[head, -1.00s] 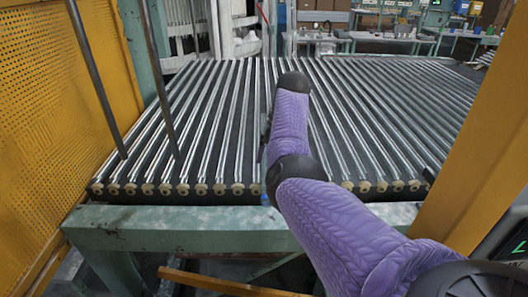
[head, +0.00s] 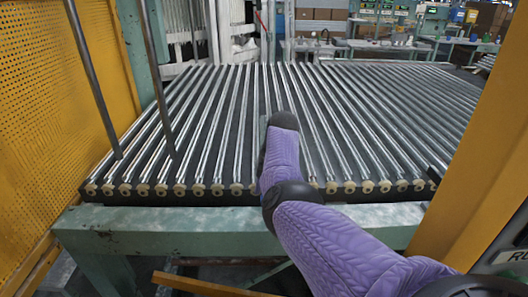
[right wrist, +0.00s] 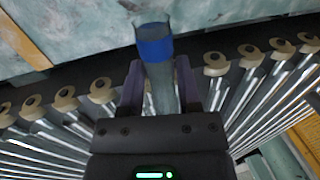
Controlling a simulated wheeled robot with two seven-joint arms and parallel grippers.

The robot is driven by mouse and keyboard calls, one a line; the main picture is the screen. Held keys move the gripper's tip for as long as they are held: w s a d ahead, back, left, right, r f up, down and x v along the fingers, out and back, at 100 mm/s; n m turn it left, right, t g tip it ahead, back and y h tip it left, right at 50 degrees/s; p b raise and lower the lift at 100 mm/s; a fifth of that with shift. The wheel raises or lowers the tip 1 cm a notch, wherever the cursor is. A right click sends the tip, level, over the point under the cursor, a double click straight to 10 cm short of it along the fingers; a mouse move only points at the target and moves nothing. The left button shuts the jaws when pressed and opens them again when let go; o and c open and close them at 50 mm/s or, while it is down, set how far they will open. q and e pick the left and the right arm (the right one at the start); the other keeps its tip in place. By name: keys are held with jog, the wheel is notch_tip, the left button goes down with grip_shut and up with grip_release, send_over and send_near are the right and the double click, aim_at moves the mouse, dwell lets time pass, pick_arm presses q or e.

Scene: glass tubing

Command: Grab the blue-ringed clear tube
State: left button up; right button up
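The clear tube with a blue ring (right wrist: 154,46) stands out in the middle of the right wrist view. Its open end points up in the picture, toward the green beam. My right gripper (right wrist: 159,80) has one dark purple finger on each side of the tube, close against it, and looks shut on it below the blue ring. The tube's lower part runs down behind the gripper body. In the head view my purple right arm (head: 285,160) reaches over the rollers and hides the gripper and tube. My left gripper is not in view.
A bed of metal rollers (head: 218,130) with beige end caps fills the middle. A green beam (head: 170,225) crosses in front of it. A yellow perforated panel (head: 50,110) stands at left, a yellow post (head: 480,150) at right. Two thin rods (head: 157,75) rise at left.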

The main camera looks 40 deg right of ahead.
grip_shut()
jog(key=shift+r, duration=0.1)
